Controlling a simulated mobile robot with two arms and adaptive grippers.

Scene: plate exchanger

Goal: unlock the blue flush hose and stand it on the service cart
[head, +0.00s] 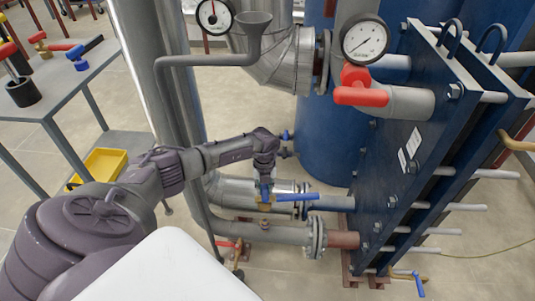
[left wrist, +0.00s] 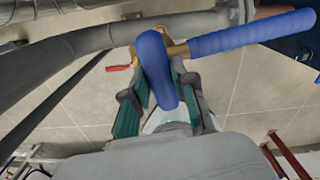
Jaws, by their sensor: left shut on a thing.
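My left gripper (head: 264,172) reaches down to the pipes at the middle of the head view. It is shut on a thick blue piece (left wrist: 155,60), apparently the blue flush hose, which also shows below the gripper in the head view (head: 264,191). In the left wrist view its fingers (left wrist: 160,103) stand either side of this piece. A long blue lever (head: 297,197) points right from the brass fitting (left wrist: 178,50) there. Whether it is locked I cannot tell. The grey service cart (head: 48,92) stands at the left. My right gripper is not in view.
The cart carries a black cup (head: 25,93), a red-handled brass fitting (head: 42,45) and a blue-and-black piece (head: 83,52). A yellow bin (head: 103,164) sits low beside it. Vertical grey pipes (head: 165,90) stand between cart and gripper. The blue plate exchanger (head: 400,150) is at the right.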

